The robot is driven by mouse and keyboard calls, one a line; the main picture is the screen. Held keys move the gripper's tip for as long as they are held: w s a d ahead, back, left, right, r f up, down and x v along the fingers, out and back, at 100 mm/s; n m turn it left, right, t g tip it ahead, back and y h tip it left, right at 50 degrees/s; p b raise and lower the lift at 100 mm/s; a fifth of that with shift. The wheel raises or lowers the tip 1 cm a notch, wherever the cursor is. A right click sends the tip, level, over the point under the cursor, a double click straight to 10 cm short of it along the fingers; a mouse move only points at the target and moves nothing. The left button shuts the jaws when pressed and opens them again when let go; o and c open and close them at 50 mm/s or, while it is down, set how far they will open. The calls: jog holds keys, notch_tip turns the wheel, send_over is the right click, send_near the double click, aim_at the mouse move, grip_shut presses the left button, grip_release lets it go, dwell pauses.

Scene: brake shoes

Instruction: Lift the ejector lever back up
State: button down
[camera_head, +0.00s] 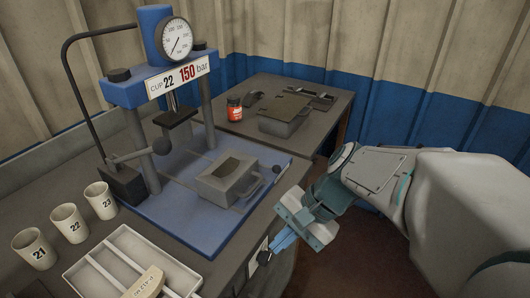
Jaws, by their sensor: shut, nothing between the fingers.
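A short lever with a black knob (264,257) shows at a pale plate (252,262) on the bench's front face; it seems to be the ejector lever, and its knob sits low. My gripper (275,246) is shut and empty, its blue fingertips close above and right of this knob. I cannot tell whether they touch it. A second black knob (276,169) shows at the right edge of the blue press base, beside the grey mould (228,180).
The blue press (140,92) with gauge (176,38) and a side lever (135,155) stands behind. Several numbered cups (71,226) and a divided tray (105,272) are at left. A back table (325,125) holds a red jar (234,108) and a grey box (283,117).

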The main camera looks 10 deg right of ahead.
jog(key=w+a+f+m+t+y+b, duration=0.1)
jog(key=w+f+m+y+b, duration=0.3)
jog(key=w+f+m+b, duration=0.15)
jog(key=m+t+y+b, duration=0.3)
jog(key=m+t+b, duration=1.1)
jog(key=m, duration=0.1)
send_near(285, 191)
notch_tip(285, 191, up, 4)
jog(key=shift+d+f, duration=0.15)
jog(key=b+x, duration=0.1)
jog(key=x, duration=0.7)
jog(key=shift+w+a+b, duration=0.25)
jog(key=shift+a+b, duration=0.05)
jog(key=shift+a, duration=0.05)
jog(key=shift+w+a+r, duration=0.2)
jog(key=shift+w+a, duration=0.2)
jog(key=shift+w, duration=0.05)
